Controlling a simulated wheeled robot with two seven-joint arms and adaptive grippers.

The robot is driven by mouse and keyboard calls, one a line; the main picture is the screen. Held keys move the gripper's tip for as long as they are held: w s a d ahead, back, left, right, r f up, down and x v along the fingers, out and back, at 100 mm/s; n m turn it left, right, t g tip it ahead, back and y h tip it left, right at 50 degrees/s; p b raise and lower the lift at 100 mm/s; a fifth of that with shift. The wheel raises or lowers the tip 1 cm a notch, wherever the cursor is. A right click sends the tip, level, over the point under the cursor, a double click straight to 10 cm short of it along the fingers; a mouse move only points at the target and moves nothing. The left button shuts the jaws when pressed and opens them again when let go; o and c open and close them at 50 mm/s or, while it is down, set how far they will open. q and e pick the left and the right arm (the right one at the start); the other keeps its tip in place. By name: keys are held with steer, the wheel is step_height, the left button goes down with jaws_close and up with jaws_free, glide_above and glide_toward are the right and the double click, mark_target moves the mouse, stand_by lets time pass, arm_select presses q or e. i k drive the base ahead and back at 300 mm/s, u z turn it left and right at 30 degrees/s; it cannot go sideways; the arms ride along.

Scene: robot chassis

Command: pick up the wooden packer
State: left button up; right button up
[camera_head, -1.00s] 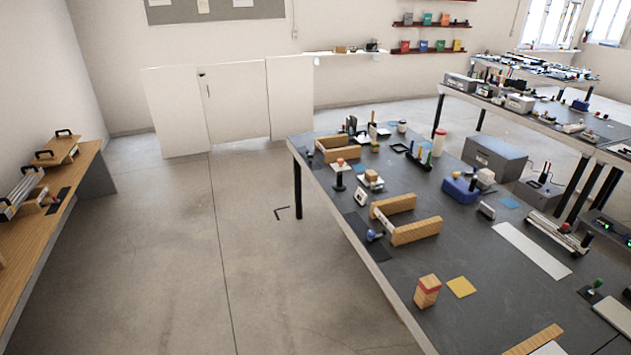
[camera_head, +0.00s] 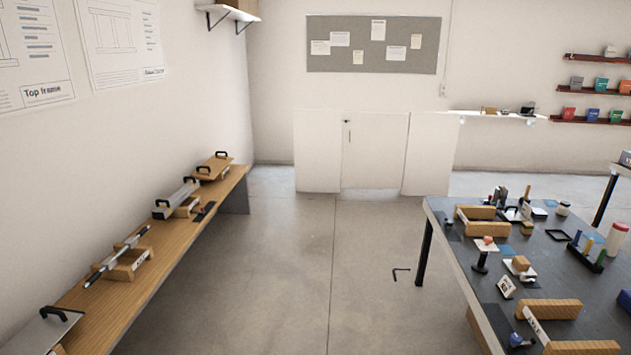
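Several wooden pieces are in view, and I cannot tell which one is the packer. A U-shaped wooden piece (camera_head: 560,309) with a white label lies at the near edge of the grey table, partly cut off by the frame. A second wooden frame (camera_head: 479,213) lies at the table's far left corner. A small wooden block (camera_head: 521,262) sits on a white piece between them. On the left bench a labelled wooden piece (camera_head: 131,266) lies under a metal rod. Neither of my grippers is in view.
The grey table (camera_head: 453,226) stands at right, crowded with small parts. The long wooden bench (camera_head: 187,229) runs along the left wall. White cabinets (camera_head: 375,150) stand at the back.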

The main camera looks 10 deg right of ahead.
mark_target(521, 263)
steer(key=u, duration=0.25)
steer(key=i, duration=2.1)
steer(key=z, duration=0.55)
steer(key=i, duration=1.2)
steer(key=z, duration=1.65)
steer(key=i, duration=0.8)
steer(key=z, duration=0.6)
